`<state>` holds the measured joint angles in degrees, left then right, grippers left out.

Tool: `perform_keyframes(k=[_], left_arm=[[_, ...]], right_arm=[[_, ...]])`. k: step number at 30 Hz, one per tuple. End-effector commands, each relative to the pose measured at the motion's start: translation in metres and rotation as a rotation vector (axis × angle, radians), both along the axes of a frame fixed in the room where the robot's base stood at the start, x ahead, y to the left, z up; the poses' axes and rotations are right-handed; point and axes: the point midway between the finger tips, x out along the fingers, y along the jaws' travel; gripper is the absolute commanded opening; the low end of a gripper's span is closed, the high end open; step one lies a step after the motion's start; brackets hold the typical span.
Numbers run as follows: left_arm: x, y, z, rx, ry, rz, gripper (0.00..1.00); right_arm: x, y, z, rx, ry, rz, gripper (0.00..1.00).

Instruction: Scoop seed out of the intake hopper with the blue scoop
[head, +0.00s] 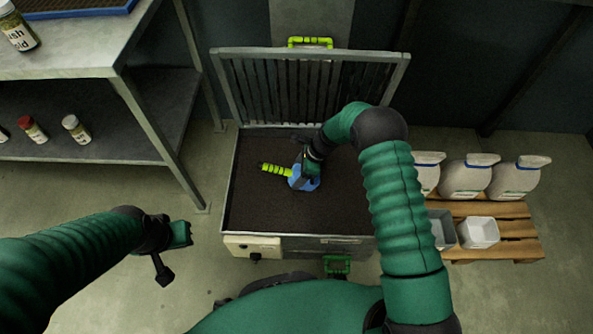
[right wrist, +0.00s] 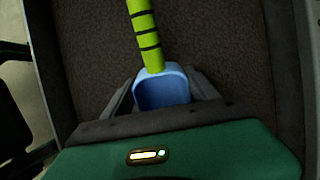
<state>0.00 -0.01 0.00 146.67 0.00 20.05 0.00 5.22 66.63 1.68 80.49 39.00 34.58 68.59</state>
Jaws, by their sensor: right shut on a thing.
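The blue scoop (head: 303,183) has a yellow-green handle (head: 275,169) with dark bands. It is over the dark seed in the intake hopper (head: 228,190), whose slatted lid (head: 310,85) stands open at the back. My right gripper (head: 308,172) is shut on the scoop. In the right wrist view the blue bowl (right wrist: 162,87) sits between the two fingers, with the handle pointing away. I cannot tell whether the bowl touches the seed or how much is in it. My left gripper (head: 180,235) is left of the hopper, apart from it; its jaws are too small to read.
A metal shelf (head: 70,95) with several small jars stands at the left. Floor is clear between shelf and hopper.

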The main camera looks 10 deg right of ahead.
Motion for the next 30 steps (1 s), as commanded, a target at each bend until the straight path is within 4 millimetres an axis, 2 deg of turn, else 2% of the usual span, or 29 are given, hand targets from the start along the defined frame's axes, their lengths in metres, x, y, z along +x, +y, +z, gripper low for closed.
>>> perform_keyframes(k=[9, 15, 30], left_arm=[[0.000, 0.000, -0.019, 0.000, 0.000, 0.000, 0.00], [0.000, 0.000, -0.027, 0.000, 0.000, 0.000, 0.00], [0.000, 0.000, -0.029, 0.000, 0.000, 0.000, 0.00]], right_arm=[[-0.001, -0.005, -0.033, 0.000, -0.001, 0.000, 0.22], [-0.002, -0.007, -0.048, 0.000, -0.001, 0.000, 0.22], [-0.002, -0.008, -0.052, 0.000, -0.001, 0.001, 0.22]])
